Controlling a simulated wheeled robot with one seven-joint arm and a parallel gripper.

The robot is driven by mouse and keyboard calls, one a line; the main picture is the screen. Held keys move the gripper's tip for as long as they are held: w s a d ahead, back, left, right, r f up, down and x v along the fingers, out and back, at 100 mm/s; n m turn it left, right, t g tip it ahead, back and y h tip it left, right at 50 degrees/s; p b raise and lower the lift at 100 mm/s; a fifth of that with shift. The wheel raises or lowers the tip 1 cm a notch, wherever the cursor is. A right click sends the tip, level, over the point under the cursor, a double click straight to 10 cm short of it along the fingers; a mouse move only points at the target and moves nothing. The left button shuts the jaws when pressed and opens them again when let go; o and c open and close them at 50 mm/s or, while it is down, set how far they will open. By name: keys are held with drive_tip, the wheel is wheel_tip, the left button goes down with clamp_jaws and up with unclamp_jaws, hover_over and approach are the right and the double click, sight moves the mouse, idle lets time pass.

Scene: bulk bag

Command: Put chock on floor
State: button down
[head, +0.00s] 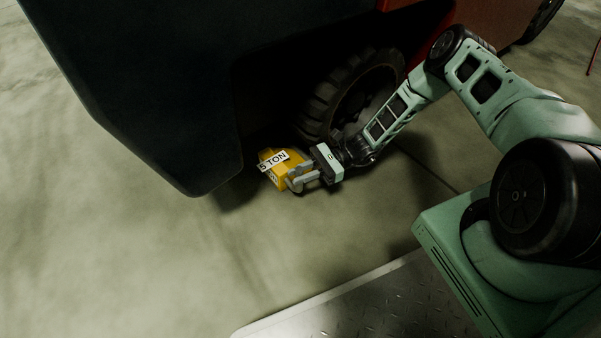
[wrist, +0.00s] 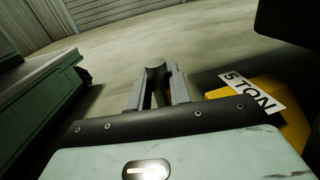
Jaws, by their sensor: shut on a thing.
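The yellow chock (head: 273,166) with a white "5 TON" label is low down beside the dark vehicle's tyre. In the wrist view the chock (wrist: 262,118) shows at the right, partly behind my gripper's body. My gripper (head: 294,183) is at the near side of the chock, its fingers shut on it. In the wrist view my gripper (wrist: 157,88) closes around a grey rounded piece, which looks like the chock's grip. I cannot tell whether the chock's underside touches the floor (head: 190,260).
The tyre (head: 352,88) stands just behind the chock and my wrist. The vehicle's dark body (head: 160,90) overhangs at the left and above. A metal tread plate (head: 350,305) lies at the bottom. The floor at the left and front is clear.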

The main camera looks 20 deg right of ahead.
drive_tip(key=shift+f, duration=0.15)
drive_tip(key=c, duration=1.3)
unclamp_jaws()
drive_tip(key=shift+o, duration=0.5)
drive_tip(key=shift+f, duration=0.1)
drive_tip(key=shift+d, duration=0.1)
drive_tip(key=w+d+p, duration=0.1)
drive_tip(key=d+p, duration=0.3)
drive_tip(key=d, duration=1.3)
drive_tip(key=shift+r+p, duration=0.2)
drive_tip(key=shift+p, duration=0.1)
drive_tip(key=shift+d, duration=0.1)
